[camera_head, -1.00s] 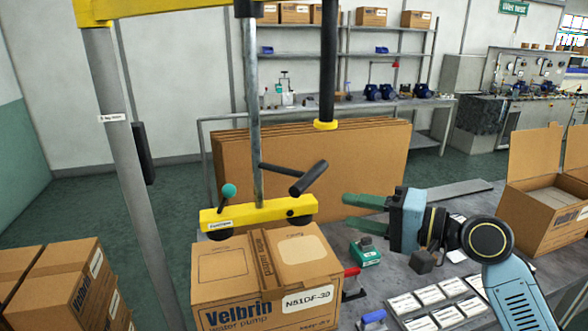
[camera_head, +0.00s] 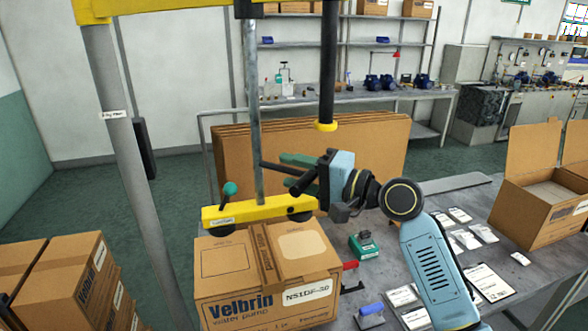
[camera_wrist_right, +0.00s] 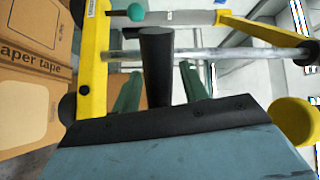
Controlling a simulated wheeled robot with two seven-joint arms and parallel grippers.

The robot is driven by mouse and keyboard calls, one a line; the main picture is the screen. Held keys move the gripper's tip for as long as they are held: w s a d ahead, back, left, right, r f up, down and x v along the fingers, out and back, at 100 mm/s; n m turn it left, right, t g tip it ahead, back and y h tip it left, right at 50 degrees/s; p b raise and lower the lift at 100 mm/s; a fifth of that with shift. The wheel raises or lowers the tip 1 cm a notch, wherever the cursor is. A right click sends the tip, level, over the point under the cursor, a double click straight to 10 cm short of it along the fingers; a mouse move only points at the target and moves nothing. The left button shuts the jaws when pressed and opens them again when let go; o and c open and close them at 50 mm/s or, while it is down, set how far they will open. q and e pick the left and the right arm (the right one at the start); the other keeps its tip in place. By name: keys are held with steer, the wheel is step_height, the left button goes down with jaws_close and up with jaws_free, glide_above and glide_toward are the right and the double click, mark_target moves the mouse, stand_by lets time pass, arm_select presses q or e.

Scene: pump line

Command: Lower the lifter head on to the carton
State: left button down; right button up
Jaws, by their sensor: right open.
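The lifter head is a yellow bar (camera_head: 258,211) with black suction cups under its ends and a teal ball knob (camera_head: 230,189), hanging on a grey upright rod. It is level just above or at the back of the carton top; I cannot tell whether the cups touch. The Velbrin carton (camera_head: 250,293) is brown, taped shut and stands upright below it. My right gripper (camera_head: 292,172) is at the head's black handle grip. In the right wrist view the handle grip (camera_wrist_right: 157,65) lies between its two open green fingers. My left gripper is not in view.
A grey workbench (camera_head: 400,262) holds a green device (camera_head: 364,245), labels and an open carton (camera_head: 540,213) at right. Flat cardboard sheets (camera_head: 375,155) stand behind. The lifter's grey post (camera_head: 130,190) and stacked cartons (camera_head: 65,275) stand at left.

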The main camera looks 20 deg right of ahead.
steer(key=shift+w+a, duration=0.15)
steer(key=shift+a, duration=0.05)
jaws_close()
step_height(320, 180, down, 9)
steer(key=b, duration=0.5)
steer(key=shift+f, duration=0.15)
jaws_free()
steer(key=shift+d, duration=0.1)
